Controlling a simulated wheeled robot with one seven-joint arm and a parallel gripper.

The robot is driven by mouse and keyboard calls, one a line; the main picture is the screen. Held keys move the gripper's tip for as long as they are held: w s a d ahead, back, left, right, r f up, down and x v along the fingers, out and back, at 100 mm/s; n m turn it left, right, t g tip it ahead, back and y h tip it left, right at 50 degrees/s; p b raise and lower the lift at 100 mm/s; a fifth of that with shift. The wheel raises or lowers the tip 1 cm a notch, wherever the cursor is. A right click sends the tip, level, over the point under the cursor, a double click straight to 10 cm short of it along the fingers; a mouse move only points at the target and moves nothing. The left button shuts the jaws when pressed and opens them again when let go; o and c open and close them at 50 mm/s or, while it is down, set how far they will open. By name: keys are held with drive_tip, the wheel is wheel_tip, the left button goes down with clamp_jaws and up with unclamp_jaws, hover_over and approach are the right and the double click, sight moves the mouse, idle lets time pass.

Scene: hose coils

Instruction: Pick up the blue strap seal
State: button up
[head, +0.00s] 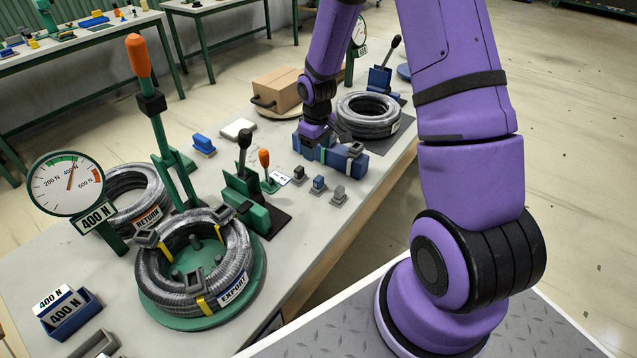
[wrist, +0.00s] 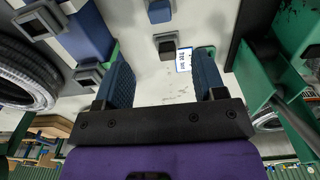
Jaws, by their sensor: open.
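The blue strap seal (head: 318,184) sits on the grey bench top, the middle one in a short row with grey seals on both sides. In the wrist view the blue seal (wrist: 158,11) is at the top edge, partly cut off, beyond a grey seal (wrist: 167,46). My gripper (wrist: 164,68) is open and empty, with bench top showing between its fingers. In the head view my gripper (head: 316,130) is behind the dark blue block, its fingertips mostly hidden. It is apart from the blue seal.
A small label card (head: 281,178) lies left of the row. A green lever tool (head: 250,200) stands further left. A hose coil (head: 368,113) is behind.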

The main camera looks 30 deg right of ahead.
sight(318, 178)
wheel_tip(318, 178, down, 12)
drive_tip(key=shift+s+d+f, duration=0.1)
drive_tip(key=shift+s, duration=0.05)
idle(0.7)
drive_tip(key=shift+c, duration=0.5)
drive_tip(key=c, duration=0.9)
